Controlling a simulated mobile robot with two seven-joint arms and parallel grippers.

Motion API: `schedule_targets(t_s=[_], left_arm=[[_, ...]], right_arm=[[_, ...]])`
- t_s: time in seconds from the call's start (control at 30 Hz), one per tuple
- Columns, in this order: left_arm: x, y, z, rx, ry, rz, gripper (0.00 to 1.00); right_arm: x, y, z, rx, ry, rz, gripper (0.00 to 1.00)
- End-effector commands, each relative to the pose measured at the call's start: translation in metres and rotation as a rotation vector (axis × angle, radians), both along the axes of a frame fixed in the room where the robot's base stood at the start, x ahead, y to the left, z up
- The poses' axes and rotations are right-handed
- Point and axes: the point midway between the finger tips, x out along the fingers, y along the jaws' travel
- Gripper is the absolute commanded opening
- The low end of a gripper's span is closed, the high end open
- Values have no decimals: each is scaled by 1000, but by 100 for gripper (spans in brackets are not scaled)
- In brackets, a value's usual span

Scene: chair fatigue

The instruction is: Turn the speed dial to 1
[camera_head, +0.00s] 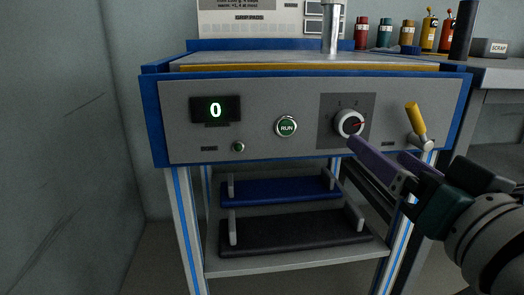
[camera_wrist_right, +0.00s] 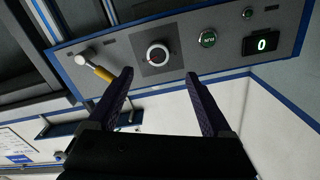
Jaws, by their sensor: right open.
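The dial also shows in the right wrist view (camera_wrist_right: 158,54), ahead of and between the fingertips. My right gripper (camera_head: 376,148) has purple fingers, open and empty, just below and right of the dial in the head view. The fingers also show in the right wrist view (camera_wrist_right: 160,76), apart from the dial. My left gripper is not in view.
The panel holds a display (camera_head: 215,110) reading 0, a green RUN button (camera_head: 287,127) and a small green button (camera_head: 239,147). A yellow-handled lever (camera_head: 416,118) stands right of the dial, close to my right arm. Blue and black trays lie on shelves below.

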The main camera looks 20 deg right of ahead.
Motion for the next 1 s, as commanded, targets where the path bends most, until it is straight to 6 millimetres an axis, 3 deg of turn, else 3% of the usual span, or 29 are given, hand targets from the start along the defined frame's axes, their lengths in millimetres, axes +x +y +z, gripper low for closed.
schedule_targets(t_s=[0.5,0.93,1.0], left_arm=[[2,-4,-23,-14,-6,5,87],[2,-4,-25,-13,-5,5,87],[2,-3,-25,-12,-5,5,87]], right_arm=[[80,-19,0,-3,1,1,84],[91,-22,1,-1,4,0,84],[91,-22,1,-1,4,0,77]])
